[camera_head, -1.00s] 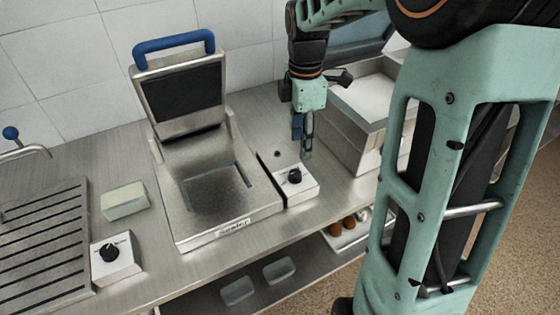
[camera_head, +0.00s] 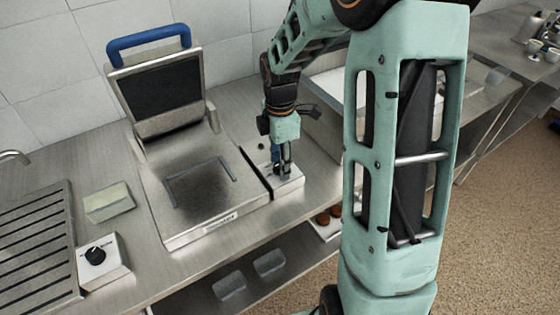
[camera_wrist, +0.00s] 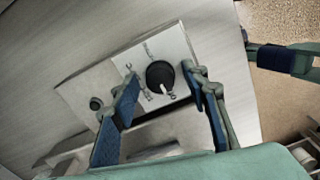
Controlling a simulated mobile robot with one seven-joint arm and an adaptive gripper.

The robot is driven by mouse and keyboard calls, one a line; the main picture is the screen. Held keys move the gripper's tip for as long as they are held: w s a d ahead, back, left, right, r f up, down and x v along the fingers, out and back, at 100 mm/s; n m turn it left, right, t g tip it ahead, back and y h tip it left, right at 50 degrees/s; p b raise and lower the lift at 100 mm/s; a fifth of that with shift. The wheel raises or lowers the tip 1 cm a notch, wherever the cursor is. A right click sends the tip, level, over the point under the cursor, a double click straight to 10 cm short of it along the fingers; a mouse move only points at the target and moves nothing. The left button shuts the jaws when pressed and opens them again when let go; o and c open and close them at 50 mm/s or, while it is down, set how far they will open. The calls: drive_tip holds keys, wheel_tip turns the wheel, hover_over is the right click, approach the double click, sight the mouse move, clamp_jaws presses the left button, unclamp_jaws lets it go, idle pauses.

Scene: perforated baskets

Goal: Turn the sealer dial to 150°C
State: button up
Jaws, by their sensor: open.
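The sealer (camera_head: 180,190) stands on the counter with its lid (camera_head: 160,95) raised and a blue handle (camera_head: 148,40) on top. A white control box (camera_head: 290,183) adjoins its right side. The round black dial (camera_wrist: 160,75) on that box has a white pointer mark toward the bottom of the wrist view. Small markings surround it, too small to read. My gripper (camera_wrist: 161,78) is open, with one blue-padded finger on each side of the dial. Whether they touch it is unclear. In the head view, my gripper (camera_head: 281,165) is over the box and mostly hides the dial.
A second box with a black knob (camera_head: 95,255) stands at the left, near a pale block (camera_head: 108,203) and a slatted drainer (camera_head: 35,245). A metal bin (camera_head: 322,125) stands behind and right of my gripper. Small containers (camera_head: 270,263) lie on the lower shelf.

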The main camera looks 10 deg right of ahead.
clamp_jaws()
